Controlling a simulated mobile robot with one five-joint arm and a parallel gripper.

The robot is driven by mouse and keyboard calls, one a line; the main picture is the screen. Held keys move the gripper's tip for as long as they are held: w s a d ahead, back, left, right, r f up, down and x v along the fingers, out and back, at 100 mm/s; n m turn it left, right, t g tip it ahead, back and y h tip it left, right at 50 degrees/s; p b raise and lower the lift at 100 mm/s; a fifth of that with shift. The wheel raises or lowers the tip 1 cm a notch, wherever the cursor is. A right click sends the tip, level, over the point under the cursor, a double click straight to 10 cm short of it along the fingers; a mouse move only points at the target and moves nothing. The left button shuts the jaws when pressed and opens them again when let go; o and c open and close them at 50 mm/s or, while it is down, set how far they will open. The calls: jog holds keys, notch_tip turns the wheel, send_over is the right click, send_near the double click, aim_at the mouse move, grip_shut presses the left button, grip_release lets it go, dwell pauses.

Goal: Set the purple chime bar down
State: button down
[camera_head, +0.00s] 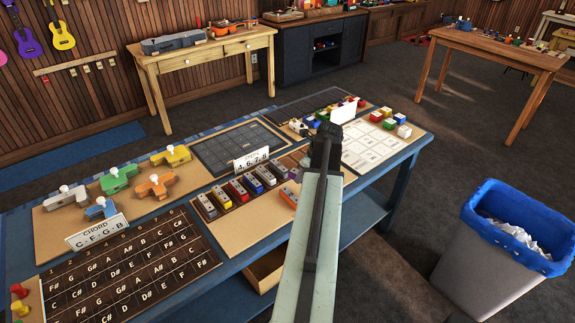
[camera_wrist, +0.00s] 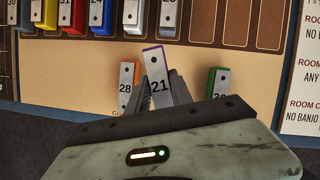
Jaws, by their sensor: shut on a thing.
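The purple chime bar (camera_wrist: 158,78), grey-topped with purple edges and marked 21, stands between the fingers of my gripper (camera_wrist: 161,92) in the wrist view. The fingers are shut on its sides. Below it lies bare tan board (camera_wrist: 225,55). An orange-edged bar (camera_wrist: 126,88) marked 28 is just left of it, and a green-edged bar (camera_wrist: 217,82) is to the right. Beyond is a dark brown rack (camera_wrist: 232,22) with several bars in its left slots and empty slots to the right. In the head view my arm hides the gripper's fingertips.
In the head view a sign (camera_head: 251,160) reading 4, 6, 7, 8 stands behind the rack. A white grid card (camera_head: 371,152) and coloured blocks (camera_head: 389,124) are right of my arm. The blue bench edge (camera_head: 412,150) runs close by. A bin (camera_head: 487,260) stands on the floor.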

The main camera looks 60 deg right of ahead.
aim_at(289, 164)
jog(key=w+d+r+m+h+p, duration=0.1)
jog(key=w+d+r+m+p, duration=0.3)
jog(key=w+d, duration=0.7)
jog(key=shift+n, duration=0.3)
notch_tip(289, 164, down, 10)
jog(key=b, duration=0.9)
jog(key=shift+w+r+b, duration=0.15)
jog(key=shift+r+b, duration=0.1)
jog(key=shift+b, duration=0.15)
jog(key=shift+r, duration=0.2)
jog(key=shift+f, duration=0.15)
jog(key=c, duration=1.1)
grip_release()
jog(key=shift+c, duration=0.2)
